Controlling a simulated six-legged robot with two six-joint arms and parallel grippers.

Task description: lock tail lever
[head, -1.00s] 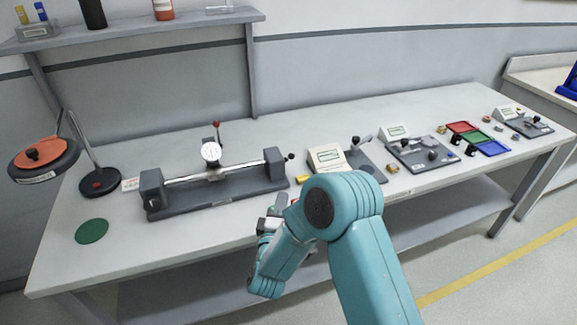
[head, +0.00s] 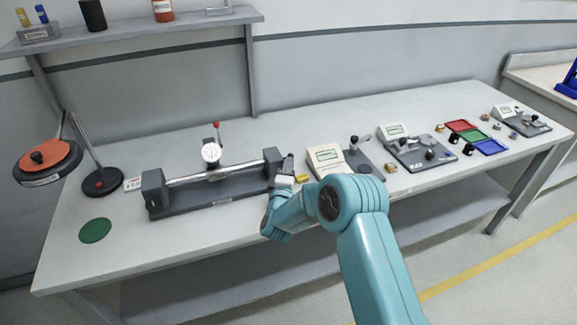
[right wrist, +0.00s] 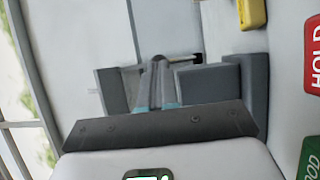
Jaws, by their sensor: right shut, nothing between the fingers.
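The bench fixture (head: 215,196) is a dark grey base with two end blocks, a pale shaft between them and a round dial gauge (head: 211,153). Its right-hand end block (head: 271,160) stands just behind my right gripper (head: 284,172). The tail lever cannot be made out clearly in the head view; the gripper and arm cover part of that end. In the right wrist view the shut, empty fingers (right wrist: 158,75) point at grey blocks of the fixture (right wrist: 205,88). I cannot tell whether they touch. My left gripper is out of view.
A yellow block (head: 302,178) and a display box (head: 326,157) lie right of the fixture. The red HOLD label (right wrist: 312,55) and a green label (right wrist: 310,155) show in the wrist view.

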